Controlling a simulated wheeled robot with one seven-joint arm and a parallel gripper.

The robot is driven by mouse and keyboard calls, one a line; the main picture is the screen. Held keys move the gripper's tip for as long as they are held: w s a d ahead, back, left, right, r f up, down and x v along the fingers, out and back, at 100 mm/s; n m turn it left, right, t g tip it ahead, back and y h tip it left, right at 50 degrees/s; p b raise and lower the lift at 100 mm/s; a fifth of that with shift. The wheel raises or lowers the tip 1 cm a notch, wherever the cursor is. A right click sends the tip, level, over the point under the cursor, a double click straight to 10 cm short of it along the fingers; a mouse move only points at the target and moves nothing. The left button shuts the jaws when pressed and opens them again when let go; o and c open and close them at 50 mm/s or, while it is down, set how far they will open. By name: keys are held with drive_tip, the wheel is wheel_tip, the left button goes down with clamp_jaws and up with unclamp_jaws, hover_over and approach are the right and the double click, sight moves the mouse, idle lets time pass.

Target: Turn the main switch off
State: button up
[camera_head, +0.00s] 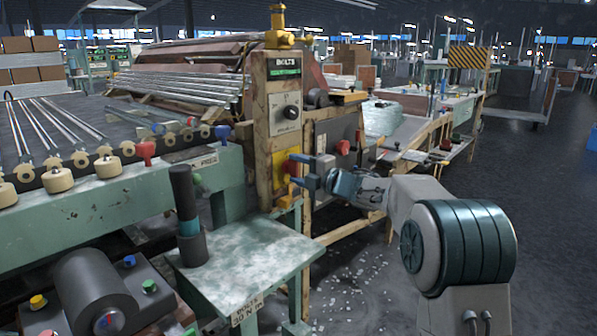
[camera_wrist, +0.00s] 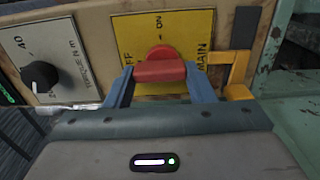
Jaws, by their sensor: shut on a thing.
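The main switch is a red handle (camera_wrist: 160,71) with a round red hub on a yellow plate (camera_wrist: 190,30) lettered OFF, ON and MAIN. In the wrist view the handle lies across the picture, its left end on the side of the OFF lettering; ON is above the hub. The plate (camera_head: 281,187) also shows in the head view, low on a worn upright post. My gripper (camera_wrist: 160,78) is shut on the handle, with one blue finger at each end. In the head view my gripper (camera_head: 300,171) reaches the plate from the right and partly hides the switch.
A black dial (camera_wrist: 40,76) sits beside the plate in the wrist view. An orange bracket (camera_wrist: 238,75) is close on the plate's other side. In the head view a green table (camera_head: 255,250) stands below, bearing a dark cylinder (camera_head: 182,200). Open floor (camera_head: 550,220) lies right.

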drive_tip(key=o, duration=1)
drive_tip(key=shift+s+d, duration=0.1)
drive_tip(key=shift+s+d, duration=0.15)
drive_tip(key=shift+d, duration=0.1)
drive_tip(key=p+v, duration=0.2)
drive_tip(key=v, duration=1.1)
drive_tip(key=shift+p, duration=0.4)
drive_tip(key=shift+a, duration=0.1)
